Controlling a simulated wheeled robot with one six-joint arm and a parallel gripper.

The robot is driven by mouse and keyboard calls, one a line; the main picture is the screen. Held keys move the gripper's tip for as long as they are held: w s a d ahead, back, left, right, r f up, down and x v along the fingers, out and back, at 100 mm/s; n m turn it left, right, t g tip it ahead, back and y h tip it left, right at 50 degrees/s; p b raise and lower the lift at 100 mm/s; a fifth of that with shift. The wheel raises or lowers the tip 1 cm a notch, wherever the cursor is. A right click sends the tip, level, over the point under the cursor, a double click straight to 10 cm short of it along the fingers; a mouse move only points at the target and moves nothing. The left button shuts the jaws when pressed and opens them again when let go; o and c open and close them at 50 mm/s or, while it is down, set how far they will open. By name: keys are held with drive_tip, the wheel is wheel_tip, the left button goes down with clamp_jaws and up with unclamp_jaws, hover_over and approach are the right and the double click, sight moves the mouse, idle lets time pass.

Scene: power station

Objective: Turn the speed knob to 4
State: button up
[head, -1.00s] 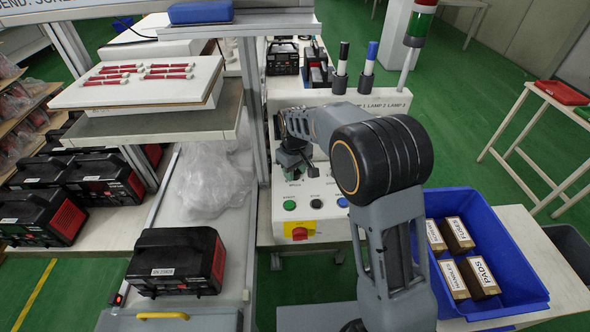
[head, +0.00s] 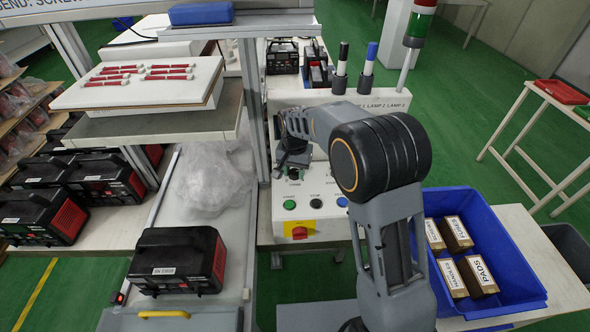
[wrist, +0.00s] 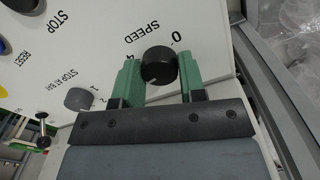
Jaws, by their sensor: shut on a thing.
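The speed knob is a round black knob (wrist: 158,72) on a white panel, beside the printed word SPEED. A 0 and a 4 are printed near it in the wrist view. My gripper (wrist: 158,67) has its two green fingers on opposite sides of the knob and is shut on it. I cannot make out a pointer mark on the knob. In the head view my gripper (head: 292,158) is at the control panel (head: 322,212), above the row of buttons, and my arm covers part of the panel.
A grey selector (wrist: 78,99) marked STOP AT sits beside my gripper in the wrist view. Below, the panel has a green button (head: 289,205) and a red switch on yellow (head: 299,232). A metal post stands left of the panel. A blue bin (head: 530,270) with labelled boxes is at right.

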sight(295, 172)
drive_tip(key=m, duration=0.4)
drive_tip(key=shift+m, duration=2.1)
drive_tip(key=o, duration=0.9)
drive_tip(key=shift+r, duration=0.1)
wheel_tip(295, 172, up, 14)
drive_tip(key=shift+f, duration=0.15)
drive_tip(key=shift+d, duration=0.1)
